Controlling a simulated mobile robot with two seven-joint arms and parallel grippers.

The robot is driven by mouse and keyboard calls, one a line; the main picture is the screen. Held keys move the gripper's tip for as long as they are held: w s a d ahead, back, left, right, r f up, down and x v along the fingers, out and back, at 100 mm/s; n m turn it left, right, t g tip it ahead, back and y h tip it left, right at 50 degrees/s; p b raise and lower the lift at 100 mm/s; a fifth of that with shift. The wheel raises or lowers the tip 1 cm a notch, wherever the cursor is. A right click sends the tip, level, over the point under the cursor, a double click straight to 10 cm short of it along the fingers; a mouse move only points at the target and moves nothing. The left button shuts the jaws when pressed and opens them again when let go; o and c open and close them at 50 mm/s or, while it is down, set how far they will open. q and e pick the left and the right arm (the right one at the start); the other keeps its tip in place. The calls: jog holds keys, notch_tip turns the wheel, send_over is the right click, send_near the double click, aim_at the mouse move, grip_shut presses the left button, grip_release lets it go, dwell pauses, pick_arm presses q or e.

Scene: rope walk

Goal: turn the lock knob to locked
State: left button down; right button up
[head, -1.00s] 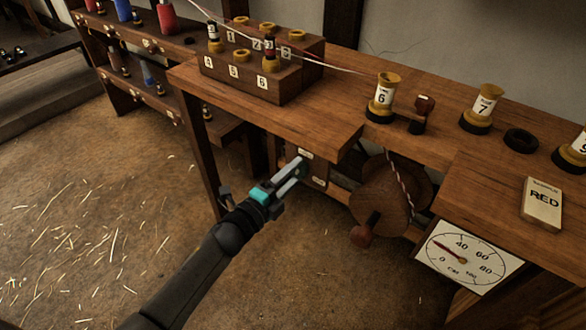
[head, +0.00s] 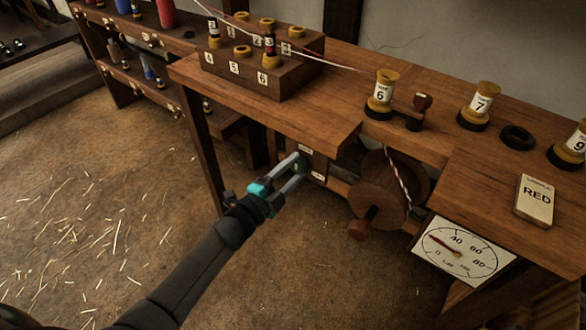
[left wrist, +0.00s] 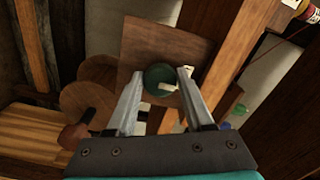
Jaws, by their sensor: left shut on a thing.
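The lock knob (left wrist: 157,76) is round and dark green with a pale pointer mark, set on a wooden board (left wrist: 150,45) under the bench. In the left wrist view the pointer mark lies toward the lower right of the knob. My left gripper (head: 302,163) reaches in under the bench front and is shut on the knob, one finger on each side. In the head view the fingers mostly hide the knob. Small pale labels sit above (head: 306,148) and below (head: 318,176) it, too small to read. My right gripper is not in view.
A wooden wheel with a crank handle (head: 359,230) stands right of the knob. A dial gauge (head: 458,250) hangs farther right. Above is the bench top (head: 340,110) with spools and a numbered rack (head: 240,75). A bench leg (head: 200,150) is at left. The floor in front is open.

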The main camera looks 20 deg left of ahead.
pick_arm(q)
jog(key=shift+c, duration=1.7)
grip_release()
jog(key=shift+s+a, duration=0.1)
jog(key=shift+s, duration=0.15)
jog(key=p+v, duration=0.3)
jog(key=v, duration=1.1)
jog(key=shift+s, duration=0.35)
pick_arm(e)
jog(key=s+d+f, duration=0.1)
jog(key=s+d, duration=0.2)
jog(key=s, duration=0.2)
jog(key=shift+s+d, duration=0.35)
pick_arm(q)
jog(key=shift+a, duration=0.1)
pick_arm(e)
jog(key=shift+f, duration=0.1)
